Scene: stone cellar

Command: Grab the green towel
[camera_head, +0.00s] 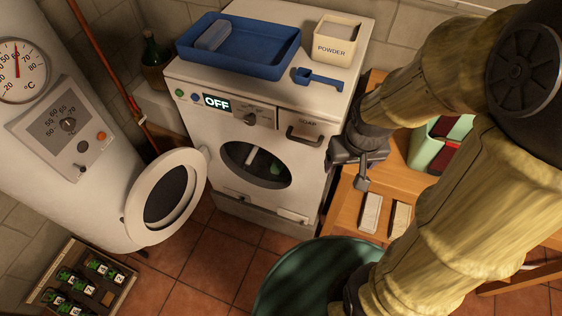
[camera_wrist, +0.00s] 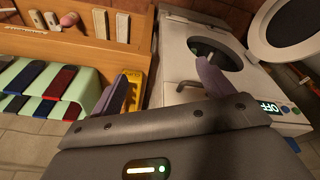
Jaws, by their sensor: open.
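The washing machine (camera_head: 310,185) stands with its round door (camera_head: 167,197) swung open to the left. A small green patch (camera_head: 276,167) shows inside its dark drum opening, beside a pale strip; it may be the green towel, but its shape is mostly hidden. In the wrist view the drum opening (camera_wrist: 222,58) is at upper right, with a pale strip in it. My gripper (camera_head: 362,180) is right of the machine's front, above the wooden bench and apart from the drum. In the wrist view my gripper (camera_wrist: 165,84) has its two fingers spread with nothing between them.
A blue tray (camera_head: 240,52), powder box (camera_head: 337,42) and blue scoop (camera_head: 318,79) sit on the machine. The wooden bench (camera_head: 343,215) carries pale blocks and a mint-green holder (camera_head: 420,148) with dark red pieces. A green tub (camera_head: 300,280) stands in front. A bottle crate (camera_head: 85,285) is at lower left.

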